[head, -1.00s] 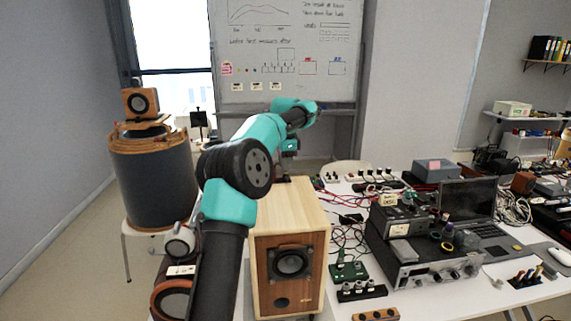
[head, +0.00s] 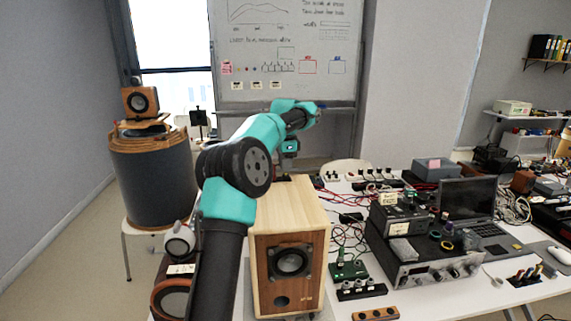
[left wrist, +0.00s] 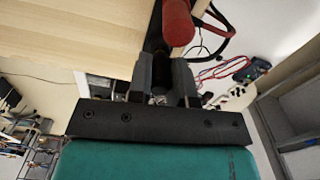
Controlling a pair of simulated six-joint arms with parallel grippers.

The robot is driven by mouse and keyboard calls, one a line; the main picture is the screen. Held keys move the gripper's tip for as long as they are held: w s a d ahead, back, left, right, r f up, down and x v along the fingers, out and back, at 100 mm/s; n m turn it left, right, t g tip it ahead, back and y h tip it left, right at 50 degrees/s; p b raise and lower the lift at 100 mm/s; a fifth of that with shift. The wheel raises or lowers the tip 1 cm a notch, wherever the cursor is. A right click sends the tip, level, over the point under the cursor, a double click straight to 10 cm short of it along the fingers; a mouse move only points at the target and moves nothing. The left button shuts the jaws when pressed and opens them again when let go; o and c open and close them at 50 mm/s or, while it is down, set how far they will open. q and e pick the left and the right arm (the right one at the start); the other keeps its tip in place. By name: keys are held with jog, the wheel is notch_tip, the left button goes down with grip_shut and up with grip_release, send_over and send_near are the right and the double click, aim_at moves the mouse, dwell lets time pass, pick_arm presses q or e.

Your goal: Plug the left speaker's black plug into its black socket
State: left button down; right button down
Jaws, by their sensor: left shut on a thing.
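The left speaker (head: 286,262) is a light wooden box with a round dark cone, standing at the near left of the table. My left arm reaches over it, and my left gripper (left wrist: 162,78) is at its back edge, mostly hidden in the head view. In the left wrist view the gripper is shut on the black plug (left wrist: 160,72), of which only a small dark part shows between the fingers. A red plug (left wrist: 178,24) is just beyond the fingertips, beside the speaker's wood (left wrist: 70,38). I cannot make out the black socket. My right gripper is not in view.
Cables and small green boards (head: 349,270) lie right of the speaker. An amplifier (head: 425,255) and a laptop (head: 467,202) stand farther right. A dark drum (head: 152,180) with a small speaker on it stands at the left. The whiteboard (head: 300,95) is at the back.

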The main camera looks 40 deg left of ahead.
pick_arm(q)
jog(key=shift+f, duration=0.45)
jog(key=c, duration=1)
grip_release()
jog(key=shift+o, duration=0.2)
jog(key=shift+r, duration=3.75)
